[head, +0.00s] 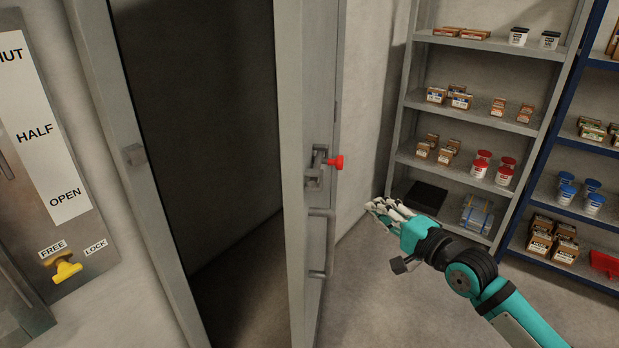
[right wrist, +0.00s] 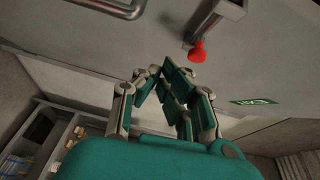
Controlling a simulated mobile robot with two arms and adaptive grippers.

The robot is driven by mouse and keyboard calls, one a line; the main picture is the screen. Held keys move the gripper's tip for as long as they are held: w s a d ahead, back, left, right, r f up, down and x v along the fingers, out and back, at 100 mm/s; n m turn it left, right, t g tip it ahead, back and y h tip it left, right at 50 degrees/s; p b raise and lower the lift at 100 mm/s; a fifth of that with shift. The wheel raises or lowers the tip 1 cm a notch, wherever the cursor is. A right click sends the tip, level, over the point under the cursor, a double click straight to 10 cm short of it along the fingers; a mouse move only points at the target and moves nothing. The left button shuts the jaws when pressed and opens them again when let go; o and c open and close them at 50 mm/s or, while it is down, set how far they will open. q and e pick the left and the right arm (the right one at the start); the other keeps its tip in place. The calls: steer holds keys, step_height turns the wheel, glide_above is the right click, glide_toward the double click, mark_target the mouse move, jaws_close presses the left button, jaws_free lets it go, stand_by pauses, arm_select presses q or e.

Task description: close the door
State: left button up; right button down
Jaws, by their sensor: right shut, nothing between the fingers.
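The grey door (head: 290,130) stands open in the head view, swung well out from its frame and seen nearly edge-on. Its latch (head: 314,168) has a red knob (head: 335,162) on the right face, with a bar handle (head: 322,245) below. My right gripper (head: 376,208) is shut and empty, to the right of the door and a little below the red knob, apart from it. In the right wrist view the fingers (right wrist: 168,82) point toward the door face (right wrist: 80,40), with the red knob (right wrist: 198,52) ahead and right. My left gripper is not in view.
A dark doorway (head: 205,130) opens left of the door, with a catch (head: 134,155) on its frame. A panel (head: 45,150) with a yellow knob (head: 65,268) is at far left. Grey shelves (head: 480,40) with boxes and tubs stand behind my right arm. Bare floor shows beside the door.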

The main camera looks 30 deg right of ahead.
steer(key=w+a+r+p, duration=0.2)
steer(key=w+a+p, duration=0.3)
steer(key=w, duration=0.7)
steer(key=shift+w+a+y, duration=0.2)
steer(key=shift+y, duration=0.1)
steer(key=shift+w, duration=0.1)
